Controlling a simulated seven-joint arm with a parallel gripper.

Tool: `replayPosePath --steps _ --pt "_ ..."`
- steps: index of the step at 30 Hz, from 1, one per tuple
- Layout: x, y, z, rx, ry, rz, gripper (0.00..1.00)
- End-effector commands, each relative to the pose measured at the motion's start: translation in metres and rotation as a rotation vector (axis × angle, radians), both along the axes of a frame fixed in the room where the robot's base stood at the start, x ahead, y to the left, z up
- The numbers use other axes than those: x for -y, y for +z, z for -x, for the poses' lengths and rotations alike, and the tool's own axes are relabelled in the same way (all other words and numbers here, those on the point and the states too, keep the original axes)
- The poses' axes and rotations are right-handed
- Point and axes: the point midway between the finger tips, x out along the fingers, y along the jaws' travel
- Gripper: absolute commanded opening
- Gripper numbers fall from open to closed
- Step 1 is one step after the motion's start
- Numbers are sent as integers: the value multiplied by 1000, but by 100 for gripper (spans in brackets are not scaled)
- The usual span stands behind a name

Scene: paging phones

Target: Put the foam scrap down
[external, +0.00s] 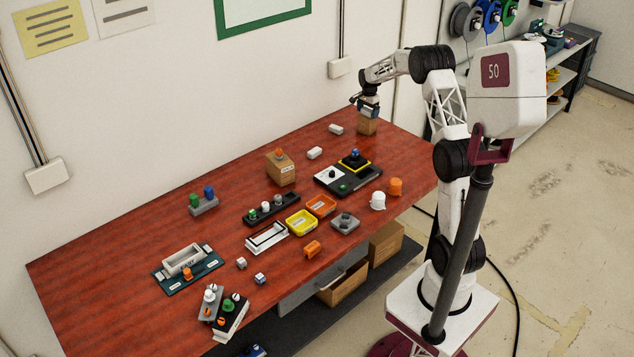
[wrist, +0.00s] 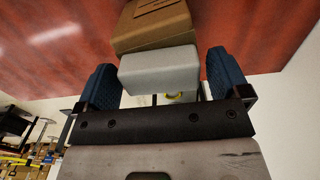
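The foam scrap (wrist: 158,70) is a pale grey-white block. In the wrist view it lies between the two blue fingers of my gripper (wrist: 160,85) and nearly fills the gap between them. My gripper appears shut on it, though a thin gap seems to show at the right finger. Beyond the scrap in the wrist view is a brown cardboard box (wrist: 155,22). In the external view my gripper (external: 368,108) points down right above this box (external: 367,127) at the table's far end. Whether the scrap touches the box cannot be told.
Two white blocks (external: 336,129) (external: 315,152) lie left of the box on the red table (external: 120,250). A black panel (external: 335,182) with a blue-topped button, another cardboard box (external: 281,170) and coloured trays (external: 301,222) stand nearer. Bare table surrounds the far box.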

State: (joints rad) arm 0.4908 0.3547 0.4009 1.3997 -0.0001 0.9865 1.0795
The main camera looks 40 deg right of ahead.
Motion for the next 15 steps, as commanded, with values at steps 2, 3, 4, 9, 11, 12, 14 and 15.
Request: replayPosePath --steps 2,3,4,9,11,12,14,15 --pt "0 0 0 0 0 0 99" --pt "0 0 0 0 0 0 99" --pt "0 0 0 0 0 0 99" --pt "0 0 0 0 0 0 99" --pt "0 1 0 0 0 0 99" --pt "0 2 0 0 0 0 99" --pt "0 5 0 1 0 0 99" --pt "0 7 0 1 0 1 99"
